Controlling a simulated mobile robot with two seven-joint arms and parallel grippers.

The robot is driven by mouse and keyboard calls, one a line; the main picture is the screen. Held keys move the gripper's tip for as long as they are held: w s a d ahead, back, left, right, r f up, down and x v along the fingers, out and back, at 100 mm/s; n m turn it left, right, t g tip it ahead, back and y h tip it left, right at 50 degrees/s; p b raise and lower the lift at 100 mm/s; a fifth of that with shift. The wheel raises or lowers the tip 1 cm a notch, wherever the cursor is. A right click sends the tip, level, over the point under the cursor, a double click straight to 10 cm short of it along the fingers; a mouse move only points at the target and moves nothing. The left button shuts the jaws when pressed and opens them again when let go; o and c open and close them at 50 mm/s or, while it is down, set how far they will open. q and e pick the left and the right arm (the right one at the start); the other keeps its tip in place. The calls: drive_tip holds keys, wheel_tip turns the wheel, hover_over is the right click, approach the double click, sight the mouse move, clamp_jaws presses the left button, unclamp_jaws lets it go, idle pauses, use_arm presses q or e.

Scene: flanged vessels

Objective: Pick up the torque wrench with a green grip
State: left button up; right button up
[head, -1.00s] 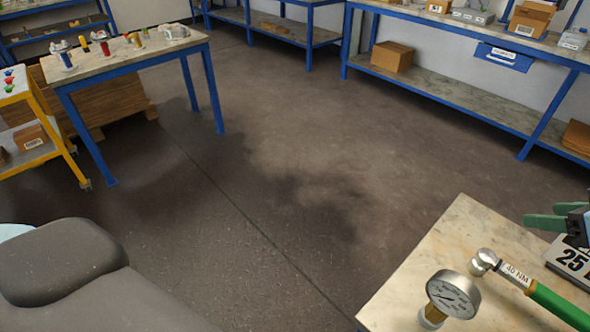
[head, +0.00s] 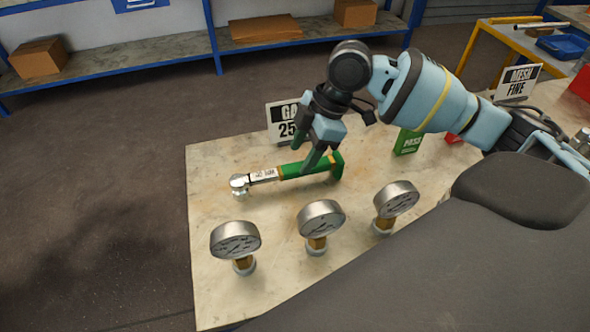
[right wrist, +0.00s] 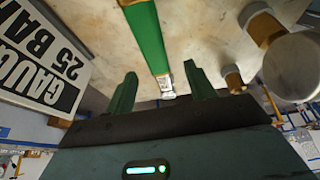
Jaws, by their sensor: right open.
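The torque wrench with a green grip (head: 306,167) lies on the stone-topped table (head: 215,165), its silver head (head: 239,184) to the left and a white label on its shaft. My right gripper (head: 305,152) is over the grip, with its green fingers apart and pointing down. My left gripper is not in view.
Three pressure gauges (head: 236,240) (head: 321,220) (head: 396,200) stand along the table's near side. A gauge sign (head: 283,120) stands just behind the gripper. A green box (head: 407,141) and a "Mesh Fine" sign (head: 517,80) are further right. The table's left end is clear.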

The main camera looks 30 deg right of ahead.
sight(295, 166)
drive_tip(key=shift+d+x, duration=0.2)
drive_tip(key=shift+x, duration=2.35)
drive_tip(key=shift+w, duration=0.25)
drive_tip(key=c, duration=1.2)
